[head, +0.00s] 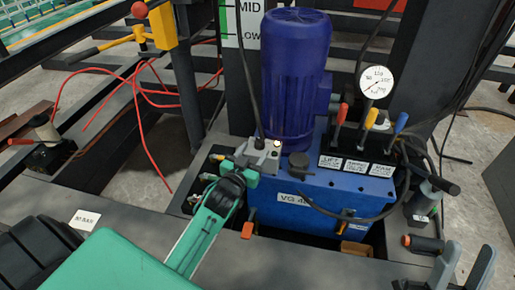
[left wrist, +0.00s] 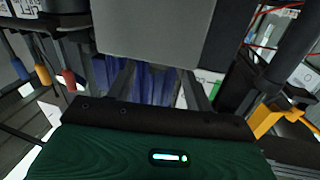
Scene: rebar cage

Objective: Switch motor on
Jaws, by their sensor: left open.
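The motor (head: 295,75) is a tall blue ribbed cylinder standing on the blue tank (head: 335,195) in the head view. Its blue side also shows in the left wrist view (left wrist: 150,82). A small grey switch box (head: 258,153) with a cable and a pale lit button sits at the motor's front left. A large grey face, apparently this box, fills the top middle of the left wrist view (left wrist: 155,35). My left gripper (head: 241,170) is open right at the box; contact cannot be told. My right gripper (head: 463,268) shows two grey fingers spread apart at the lower right, empty.
A gauge (head: 375,82) and three levers, red, yellow and blue (head: 370,117), stand right of the motor. A black hose (head: 345,215) loops across the tank front. Red hoses (head: 140,85) hang at the left beside a yellow fitting (head: 162,25). The dark deck lies in front.

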